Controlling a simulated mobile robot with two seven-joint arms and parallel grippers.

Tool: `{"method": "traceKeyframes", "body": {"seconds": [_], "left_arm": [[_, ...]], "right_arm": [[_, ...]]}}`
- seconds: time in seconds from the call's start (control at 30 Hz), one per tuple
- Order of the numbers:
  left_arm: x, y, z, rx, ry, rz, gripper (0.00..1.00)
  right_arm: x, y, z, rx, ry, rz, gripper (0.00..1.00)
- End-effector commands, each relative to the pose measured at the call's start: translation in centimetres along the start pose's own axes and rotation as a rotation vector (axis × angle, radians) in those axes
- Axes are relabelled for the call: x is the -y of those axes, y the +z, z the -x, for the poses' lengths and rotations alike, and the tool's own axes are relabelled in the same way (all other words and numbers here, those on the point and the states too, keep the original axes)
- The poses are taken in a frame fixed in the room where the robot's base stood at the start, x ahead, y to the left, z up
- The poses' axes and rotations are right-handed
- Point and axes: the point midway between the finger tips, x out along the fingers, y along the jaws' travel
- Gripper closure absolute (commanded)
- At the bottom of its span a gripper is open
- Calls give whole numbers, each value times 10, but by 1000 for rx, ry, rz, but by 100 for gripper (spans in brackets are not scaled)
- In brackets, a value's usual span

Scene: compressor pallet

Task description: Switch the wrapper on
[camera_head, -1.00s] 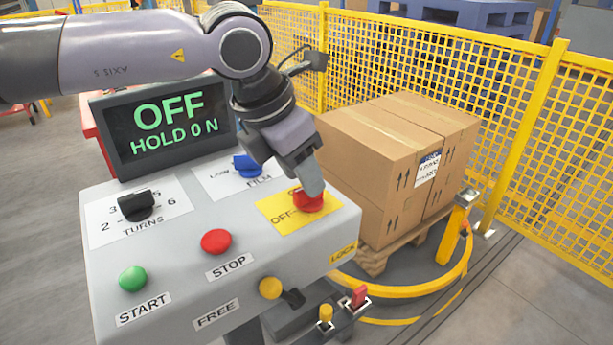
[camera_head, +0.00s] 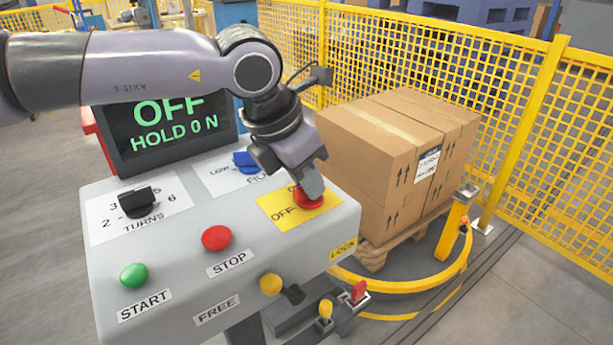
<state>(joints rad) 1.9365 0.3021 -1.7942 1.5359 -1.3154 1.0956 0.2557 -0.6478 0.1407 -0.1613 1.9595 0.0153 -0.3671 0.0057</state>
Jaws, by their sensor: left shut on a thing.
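The wrapper's grey control panel (camera_head: 160,262) stands in front of me. Its red switch (camera_head: 310,203) sits on a yellow plate (camera_head: 275,208) marked OFF, with another word mostly hidden. My left gripper (camera_head: 309,190) points down at the red switch and is shut on it, covering its upper part. The screen (camera_head: 165,125) shows OFF and HOLD 0 N in green. My right gripper is not in view.
Stacked cartons (camera_head: 370,165) stand on a pallet behind, inside yellow fencing (camera_head: 400,50).

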Motion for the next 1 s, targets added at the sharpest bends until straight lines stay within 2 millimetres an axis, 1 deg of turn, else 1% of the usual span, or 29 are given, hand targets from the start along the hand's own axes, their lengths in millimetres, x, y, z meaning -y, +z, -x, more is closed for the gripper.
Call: {"method": "traceKeyframes", "body": {"seconds": [0.17,0.37,0.8,1.0], "left_arm": [[0,-2,-2,-6,-22,-44,100],[-1,-2,-3,-6,-72,-159,100],[-2,0,-3,-7,-232,-536,100],[-3,0,-3,-9,-306,-713,100]], "right_arm": [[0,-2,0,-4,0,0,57],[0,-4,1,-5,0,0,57],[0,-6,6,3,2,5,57],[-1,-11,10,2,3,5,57]]}}
